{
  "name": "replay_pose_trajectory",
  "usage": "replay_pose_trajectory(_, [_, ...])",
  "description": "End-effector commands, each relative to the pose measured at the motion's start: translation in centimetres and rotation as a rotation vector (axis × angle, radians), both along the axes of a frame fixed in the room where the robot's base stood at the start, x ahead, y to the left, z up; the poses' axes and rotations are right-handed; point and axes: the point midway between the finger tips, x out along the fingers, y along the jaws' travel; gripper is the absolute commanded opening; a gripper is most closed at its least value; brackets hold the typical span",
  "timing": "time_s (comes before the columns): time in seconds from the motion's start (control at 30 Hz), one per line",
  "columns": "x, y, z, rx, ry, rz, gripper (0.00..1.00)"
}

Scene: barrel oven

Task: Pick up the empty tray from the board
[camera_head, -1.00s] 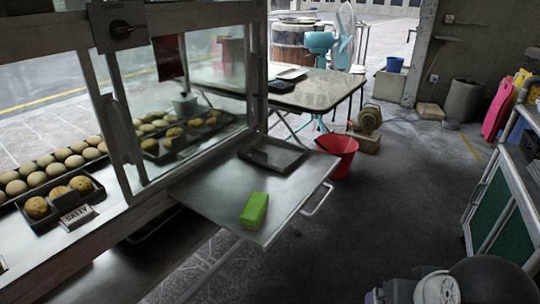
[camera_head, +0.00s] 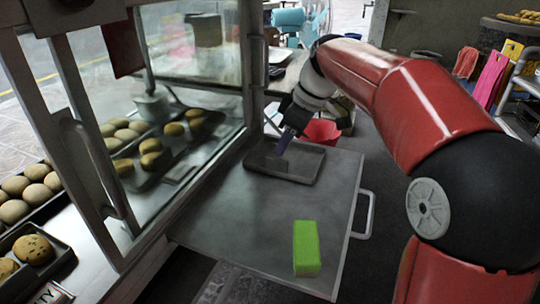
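The empty dark tray (camera_head: 303,165) lies flat near the far end of the grey metal board (camera_head: 240,215), which sticks out from the glass display case. My gripper (camera_head: 283,146) points down over the tray's far part, with its tip at or just above the tray. Its fingers are small and seen edge-on, so I cannot tell whether they are open or touch the tray. My red and black arm reaches in from the right.
A green block (camera_head: 306,248) lies on the board's near part. The glass display case (camera_head: 190,60) with buns on trays stands at the left. A handle (camera_head: 365,215) juts from the board's right edge. A red bucket (camera_head: 322,131) stands behind the board.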

Motion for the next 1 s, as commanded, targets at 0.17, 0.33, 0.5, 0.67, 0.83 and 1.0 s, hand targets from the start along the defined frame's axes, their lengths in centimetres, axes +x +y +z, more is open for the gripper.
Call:
replay_pose_trajectory(0.17, [0.3,0.7,-1.8,0.001,0.002,0.007,0.33])
replay_pose_trajectory(0.33, [0.5,1.1,-3.8,0.0,0.003,0.006,0.33])
replay_pose_trajectory(0.5, [0.9,1.8,-6.2,0.001,0.002,0.006,0.33])
replay_pose_trajectory(0.67, [1.1,2.2,-7.3,0.0,0.0,0.004,0.33])
replay_pose_trajectory(0.83, [1.1,2.2,-7.3,0.0,-0.001,0.004,0.33])
replay_pose_trajectory(1.0, [1.1,2.2,-7.3,0.0,0.0,0.003,0.17])
